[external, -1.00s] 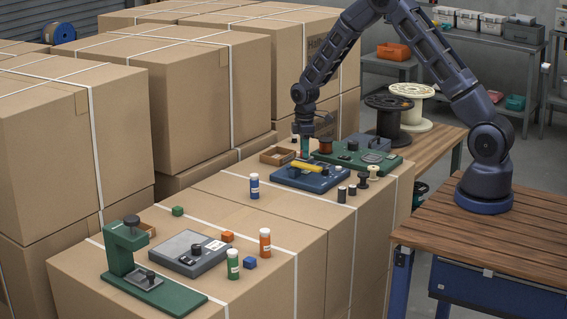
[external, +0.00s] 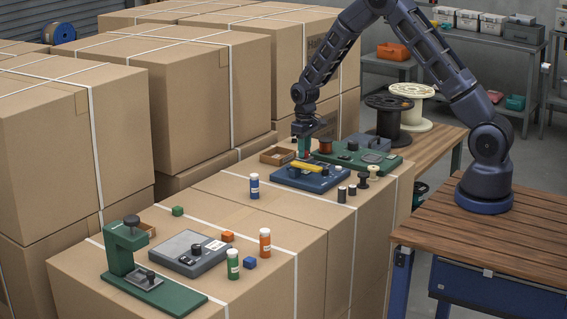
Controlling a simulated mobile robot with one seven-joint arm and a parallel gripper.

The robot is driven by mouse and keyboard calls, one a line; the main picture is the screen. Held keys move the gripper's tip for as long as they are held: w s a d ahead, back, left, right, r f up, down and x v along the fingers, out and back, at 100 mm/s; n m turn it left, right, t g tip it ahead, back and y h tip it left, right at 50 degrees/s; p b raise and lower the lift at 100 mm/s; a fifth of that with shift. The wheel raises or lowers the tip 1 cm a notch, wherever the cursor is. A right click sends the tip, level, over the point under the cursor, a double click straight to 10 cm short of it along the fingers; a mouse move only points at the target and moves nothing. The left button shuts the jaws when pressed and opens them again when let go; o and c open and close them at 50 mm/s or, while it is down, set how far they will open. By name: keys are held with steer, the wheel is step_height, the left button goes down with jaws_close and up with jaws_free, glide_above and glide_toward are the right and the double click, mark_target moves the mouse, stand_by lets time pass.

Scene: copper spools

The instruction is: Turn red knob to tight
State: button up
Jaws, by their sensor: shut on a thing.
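My gripper (external: 304,153) points down at the back edge of the blue device (external: 318,182), which has a yellow bar (external: 307,167) on top. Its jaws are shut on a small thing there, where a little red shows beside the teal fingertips. I take this to be the red knob, but it is mostly hidden by the fingers and too small to see well. Its turn position and any tight mark cannot be read.
A green board (external: 375,163) with a copper spool (external: 325,147) stands close to the right of my gripper. A cardboard tray (external: 275,156) is at its left. Small spools (external: 363,172) stand in front. The box top toward the front left holds bottles, blocks and a green press (external: 124,250).

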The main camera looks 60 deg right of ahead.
steer(key=m, duration=0.4)
steer(key=shift+m, duration=2.1)
steer(key=o, duration=1)
step_height(320, 180, up, 11)
steer(key=shift+f, duration=0.1)
